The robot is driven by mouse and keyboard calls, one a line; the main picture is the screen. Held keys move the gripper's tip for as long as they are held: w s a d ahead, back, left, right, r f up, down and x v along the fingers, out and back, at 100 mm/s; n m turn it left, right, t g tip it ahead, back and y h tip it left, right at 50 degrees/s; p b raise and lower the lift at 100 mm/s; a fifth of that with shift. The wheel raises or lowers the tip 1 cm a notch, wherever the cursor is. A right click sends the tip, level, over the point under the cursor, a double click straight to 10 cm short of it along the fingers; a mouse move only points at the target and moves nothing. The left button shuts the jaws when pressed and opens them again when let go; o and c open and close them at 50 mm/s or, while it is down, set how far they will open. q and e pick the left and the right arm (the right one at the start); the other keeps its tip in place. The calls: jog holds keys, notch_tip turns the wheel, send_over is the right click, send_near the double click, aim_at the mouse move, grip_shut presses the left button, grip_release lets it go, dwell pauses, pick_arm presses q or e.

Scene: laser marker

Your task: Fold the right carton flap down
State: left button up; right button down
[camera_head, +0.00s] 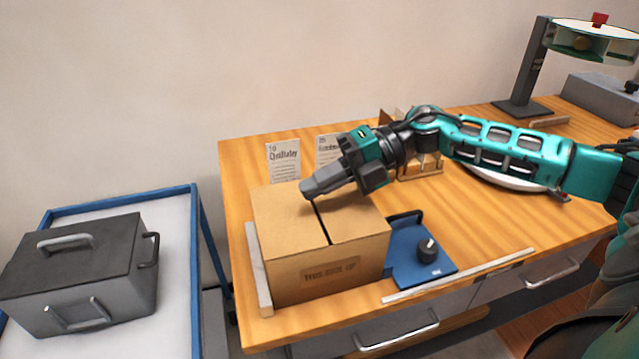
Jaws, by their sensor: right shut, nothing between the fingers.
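The brown carton (325,279) stands upright on the wooden table, with printing on its front face. Its right flap (357,222) lies about flat across the right half of the top. Its left flap (285,225) lies flat on the left half. A narrow dark gap shows between the two flaps. My right gripper (308,192) is shut and empty. It reaches in from the right over the back of the carton's top, with its tip by the back end of the gap. I cannot tell whether it touches the carton. It hides part of the back edge. My left gripper is not in view.
A blue plate with a black knob (428,250) sits right of the carton. Upright cards (284,160) stand behind it. A light strip (259,270) runs along its left side. A grey lidded case (85,270) sits on the blue-framed side table (178,300) at left.

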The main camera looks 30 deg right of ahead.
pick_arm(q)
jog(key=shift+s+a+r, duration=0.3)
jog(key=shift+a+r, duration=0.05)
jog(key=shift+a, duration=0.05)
pick_arm(e)
notch_tip(320, 180, up, 13)
